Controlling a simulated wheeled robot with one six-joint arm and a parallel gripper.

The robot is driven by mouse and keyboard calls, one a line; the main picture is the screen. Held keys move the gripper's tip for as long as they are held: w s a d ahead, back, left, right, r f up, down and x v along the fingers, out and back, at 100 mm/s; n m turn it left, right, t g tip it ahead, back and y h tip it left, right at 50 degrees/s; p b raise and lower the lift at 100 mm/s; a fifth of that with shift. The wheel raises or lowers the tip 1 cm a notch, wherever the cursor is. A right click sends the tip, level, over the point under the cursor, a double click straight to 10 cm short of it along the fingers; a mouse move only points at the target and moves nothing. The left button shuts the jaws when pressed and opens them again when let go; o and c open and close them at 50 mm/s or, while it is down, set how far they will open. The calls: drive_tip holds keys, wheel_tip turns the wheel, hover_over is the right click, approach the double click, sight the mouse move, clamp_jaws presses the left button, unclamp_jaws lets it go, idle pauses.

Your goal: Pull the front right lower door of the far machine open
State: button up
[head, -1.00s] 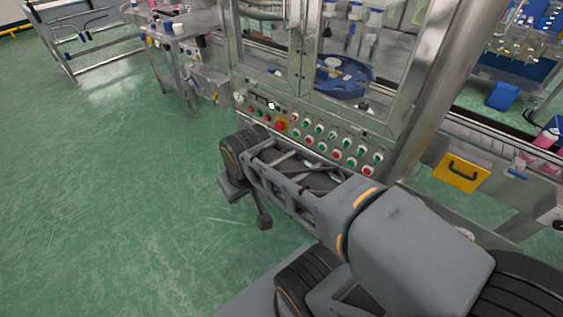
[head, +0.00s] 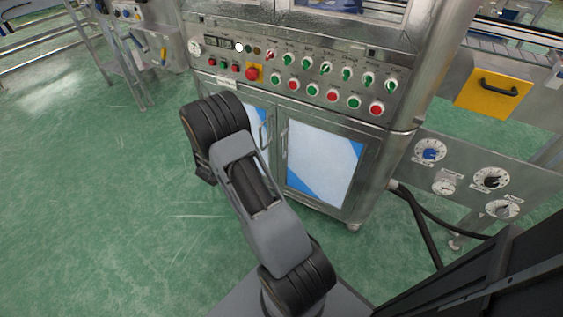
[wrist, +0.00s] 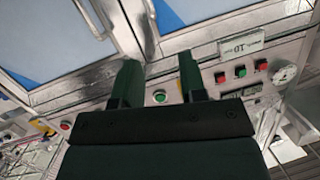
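The front right lower door (head: 322,165) of the machine is a steel frame with a white and blue panel. It looks shut, and its upright handle (head: 284,140) is on its left edge. In the wrist view, which is turned upside down, this door (wrist: 45,42) is at upper left with its handle (wrist: 96,18) near the middle seam. My gripper (wrist: 157,82) is open and empty, its two dark fingers apart in front of the seam and panel edge. It touches no handle that I can see. In the head view my arm hides the gripper.
The left lower door (head: 258,118) is partly hidden behind my arm. Above the doors runs a control panel (head: 310,80) with several buttons and a red stop knob (head: 252,73). Dark hoses (head: 425,225) and a gauge plate (head: 480,180) lie right. Green floor (head: 100,210) is clear at left.

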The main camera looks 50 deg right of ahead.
drive_tip(key=s+d+f+m+g+h+b, duration=0.2)
drive_tip(key=s+d+f+g+h+b, duration=0.25)
drive_tip(key=f, duration=0.45)
drive_tip(key=b, duration=0.2)
hover_over(282, 156)
drive_tip(key=shift+w+d+g+y, duration=0.2)
drive_tip(key=shift+w+g+y, duration=0.05)
drive_tip(key=shift+w+y, duration=0.1)
clamp_jaws()
